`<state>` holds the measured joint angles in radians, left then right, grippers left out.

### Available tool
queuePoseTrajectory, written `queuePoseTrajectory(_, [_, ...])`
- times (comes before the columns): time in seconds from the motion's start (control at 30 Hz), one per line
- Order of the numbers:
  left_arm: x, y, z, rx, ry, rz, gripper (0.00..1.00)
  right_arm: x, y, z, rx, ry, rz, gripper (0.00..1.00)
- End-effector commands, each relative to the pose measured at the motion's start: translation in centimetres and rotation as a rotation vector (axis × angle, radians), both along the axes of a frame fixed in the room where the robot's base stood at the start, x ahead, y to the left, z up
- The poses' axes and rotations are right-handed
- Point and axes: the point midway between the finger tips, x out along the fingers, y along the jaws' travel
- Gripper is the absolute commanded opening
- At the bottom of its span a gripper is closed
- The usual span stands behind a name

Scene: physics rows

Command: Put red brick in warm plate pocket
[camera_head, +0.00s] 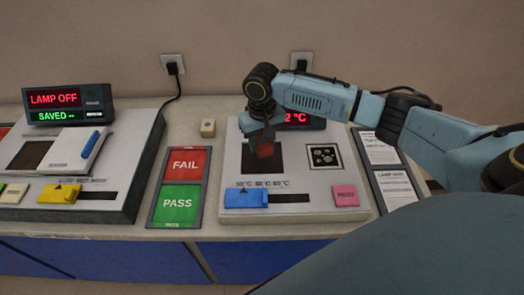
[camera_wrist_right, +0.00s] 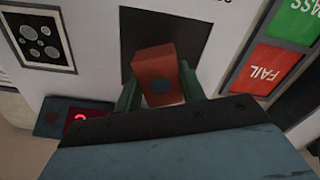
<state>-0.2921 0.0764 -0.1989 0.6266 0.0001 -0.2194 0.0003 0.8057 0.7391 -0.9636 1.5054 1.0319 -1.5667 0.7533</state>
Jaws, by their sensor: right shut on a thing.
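The red brick (camera_head: 265,149) is between the fingers of my right gripper (camera_head: 262,140), over the dark square pocket (camera_head: 247,160) of the warm plate machine. In the right wrist view the brick (camera_wrist_right: 163,75) stands out between the two green fingers of my right gripper (camera_wrist_right: 160,95), with a dark round spot on its face. The dark pocket (camera_wrist_right: 200,42) lies behind it. I cannot tell whether the brick touches the pocket floor. The machine's white top (camera_head: 300,190) carries a blue slider, a pink button and a red display partly hidden by my arm. My left gripper is not in view.
A black-framed panel with round spots (camera_head: 325,156) is right of the pocket. Red FAIL (camera_head: 186,162) and green PASS (camera_head: 181,204) pads lie to the left. A lamp machine (camera_head: 75,150) stands further left.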

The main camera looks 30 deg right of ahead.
Motion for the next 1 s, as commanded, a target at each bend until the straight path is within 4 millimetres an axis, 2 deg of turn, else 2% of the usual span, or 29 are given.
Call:
queuePoseTrajectory(0.3, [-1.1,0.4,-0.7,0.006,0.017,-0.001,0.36,0.0,0.0,-3.6,0.000,-0.001,-0.001,0.12])
queuePoseTrajectory(0.67, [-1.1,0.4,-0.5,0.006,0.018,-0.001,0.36,0.0,0.0,-3.9,0.001,-0.001,0.000,0.12])
queuePoseTrajectory(0.7, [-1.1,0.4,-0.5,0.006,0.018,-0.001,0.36,0.0,0.0,-4.0,0.000,-0.001,0.000,0.42])
queuePoseTrajectory(0.87, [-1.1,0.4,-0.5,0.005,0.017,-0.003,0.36,0.0,0.0,-4.0,0.000,-0.001,0.000,0.62])
queuePoseTrajectory(1.0, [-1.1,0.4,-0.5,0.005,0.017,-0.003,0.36,0.0,0.0,-4.0,0.000,-0.001,0.000,0.62])
